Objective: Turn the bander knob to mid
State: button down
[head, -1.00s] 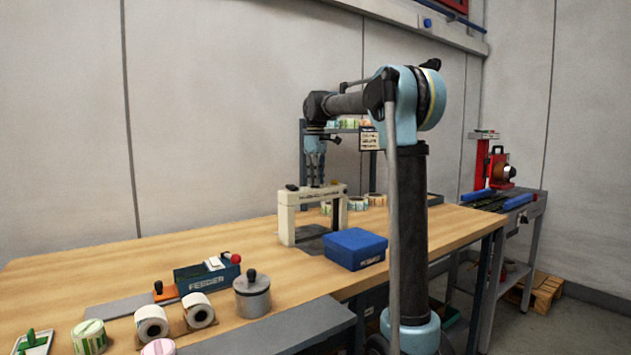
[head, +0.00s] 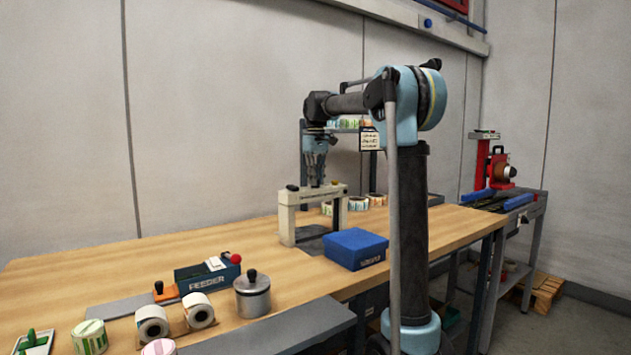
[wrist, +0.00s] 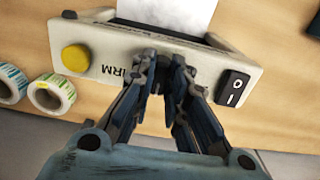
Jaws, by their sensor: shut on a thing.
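The bander (head: 338,208) is a cream arch-shaped machine on the wooden bench, left of my arm's column in the head view. Its top panel also fills the upper wrist view (wrist: 105,70), with a yellow button (wrist: 76,58) at left and a black rocker switch (wrist: 233,88) at right. My gripper (head: 316,184) points down onto the top of the bander. In the wrist view its fingertips (wrist: 177,65) are close together at the panel, between button and switch, shut on the knob. The knob itself is hidden by the fingers, so its pointer setting cannot be seen.
A blue box (head: 356,249) stands just right of the bander. Label rolls (wrist: 52,94) lie beside it. A feeder (head: 207,274) and a lidded grey pot (head: 252,293) stand at the front left. The bench between feeder and bander is clear.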

jog(key=shift+w, duration=0.1)
jog(key=c, duration=1.6)
grip_release()
jog(key=shift+d, duration=0.1)
notch_tip(320, 180, up, 12)
jog(key=shift+f, duration=0.1)
